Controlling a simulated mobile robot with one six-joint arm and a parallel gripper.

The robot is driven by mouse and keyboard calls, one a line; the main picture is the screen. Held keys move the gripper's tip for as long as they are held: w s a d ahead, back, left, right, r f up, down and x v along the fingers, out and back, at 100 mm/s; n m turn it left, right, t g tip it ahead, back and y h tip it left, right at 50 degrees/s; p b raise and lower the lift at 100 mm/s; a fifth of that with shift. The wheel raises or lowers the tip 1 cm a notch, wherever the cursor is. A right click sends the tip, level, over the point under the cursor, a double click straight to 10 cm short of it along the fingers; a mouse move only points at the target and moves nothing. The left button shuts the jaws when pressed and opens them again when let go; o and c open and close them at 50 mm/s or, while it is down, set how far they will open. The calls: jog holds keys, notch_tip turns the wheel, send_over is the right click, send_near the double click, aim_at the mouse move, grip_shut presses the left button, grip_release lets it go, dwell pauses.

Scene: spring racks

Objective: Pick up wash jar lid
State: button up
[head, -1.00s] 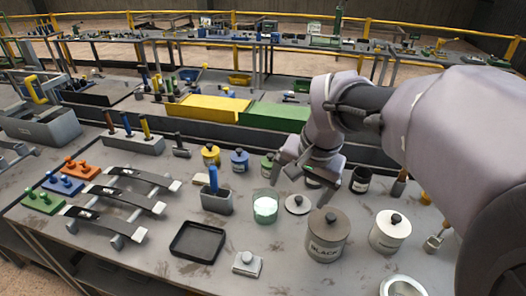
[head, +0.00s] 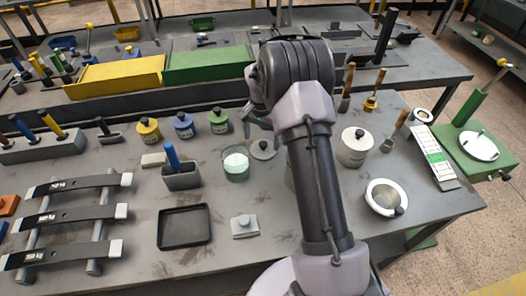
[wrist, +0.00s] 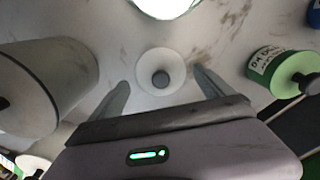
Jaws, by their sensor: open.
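The wash jar lid (head: 264,150) is a pale flat disc with a dark knob. It lies on the grey bench just right of the open glass wash jar (head: 236,164), which holds glowing pale green liquid. In the wrist view the lid (wrist: 160,88) lies below and between the fingers of my gripper (wrist: 160,92), which is open and empty. The fingers look apart from the lid. The glass jar (wrist: 165,6) shows at the top edge there. In the head view my arm hides most of the gripper (head: 258,118).
A large grey jar (wrist: 50,85) stands left of the lid in the wrist view, a green-labelled jar (wrist: 272,72) to the right. A white jar (head: 355,148) and a white bowl (head: 383,198) stand right of my arm. A black tray (head: 184,228) lies front left.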

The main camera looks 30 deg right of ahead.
aim_at(262, 144)
jog(key=f, duration=0.1)
jog(key=f+b, duration=0.1)
jog(key=f, duration=0.1)
jog(key=f+b, duration=0.1)
jog(key=f, duration=0.1)
jog(key=shift+w+d+f, duration=0.1)
jog(key=shift+d+f, duration=0.05)
jog(key=shift+d, duration=0.1)
jog(key=shift+c, duration=0.4)
